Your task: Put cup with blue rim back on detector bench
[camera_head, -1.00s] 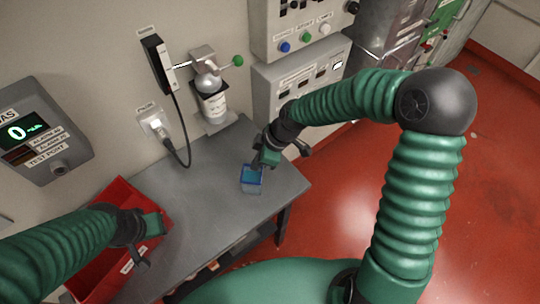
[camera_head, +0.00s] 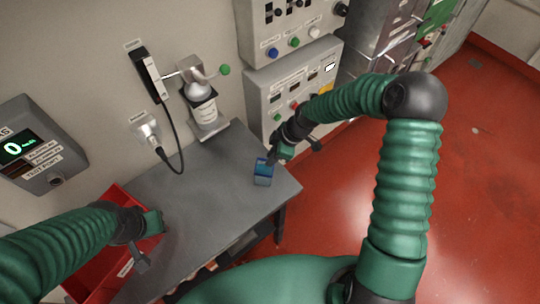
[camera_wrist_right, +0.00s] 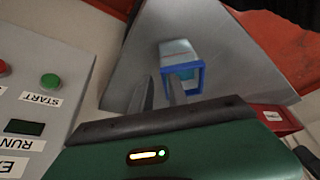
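The cup with the blue rim (camera_head: 263,174) is a small, squarish, pale bluish cup over the right part of the grey bench (camera_head: 205,205). My right gripper (camera_head: 275,158) is at its top. In the right wrist view the blue rim (camera_wrist_right: 184,78) faces the camera. One finger of the right gripper (camera_wrist_right: 161,80) overlaps the rim and the other is just outside it. The grip looks like a pinch on the cup's side, though the contact is hard to see. Whether the cup touches the bench is unclear. My left gripper (camera_head: 148,238) is over the red bin, fingers apart, with nothing visible between them.
The red bin (camera_head: 85,275) stands at the bench's left end. A control panel (camera_head: 292,90) is behind my right gripper. The bench's middle is clear.

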